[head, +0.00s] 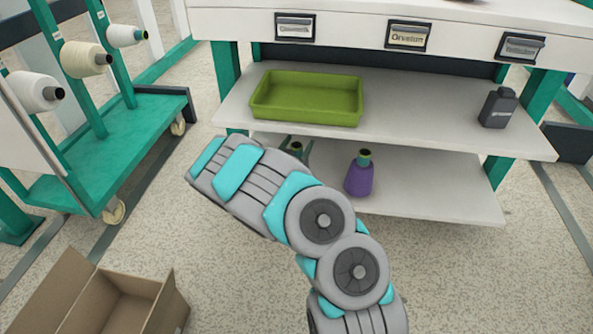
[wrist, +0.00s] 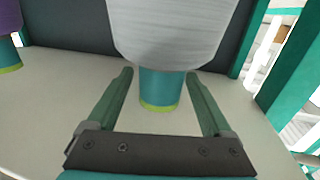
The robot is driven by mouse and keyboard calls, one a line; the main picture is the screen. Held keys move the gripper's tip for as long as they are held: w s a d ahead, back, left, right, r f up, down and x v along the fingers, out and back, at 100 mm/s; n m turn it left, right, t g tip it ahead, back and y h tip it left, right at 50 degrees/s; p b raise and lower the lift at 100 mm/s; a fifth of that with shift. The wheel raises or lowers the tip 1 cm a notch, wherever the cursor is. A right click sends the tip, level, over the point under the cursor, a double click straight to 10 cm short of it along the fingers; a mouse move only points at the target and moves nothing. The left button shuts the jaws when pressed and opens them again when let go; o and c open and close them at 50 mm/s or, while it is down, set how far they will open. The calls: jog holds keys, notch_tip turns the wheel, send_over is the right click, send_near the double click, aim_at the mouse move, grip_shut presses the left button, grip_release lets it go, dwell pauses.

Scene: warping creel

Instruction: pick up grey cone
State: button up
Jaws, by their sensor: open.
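The grey cone (wrist: 178,32) fills the top middle of the wrist view, with its teal, yellow-green-rimmed tube end pointing down the picture. My gripper (wrist: 160,75) is open, one green finger on each side of that tube end, with gaps on both sides. In the head view a tube tip (head: 297,146) shows beside my gripper at the lower shelf; the cone's body is hidden behind my arm.
A purple cone (head: 359,175) stands close by on the lower shelf (head: 440,195); it also shows at the left edge of the wrist view (wrist: 8,22). The upper shelf holds a green tray (head: 308,115) and a dark bottle (head: 498,107). An open cardboard box (head: 125,305) sits on the floor.

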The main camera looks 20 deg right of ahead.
jog(key=shift+w+d, duration=0.5)
jog(key=shift+d, duration=0.05)
jog(key=shift+c, duration=0.4)
grip_shut()
dwell(0.7)
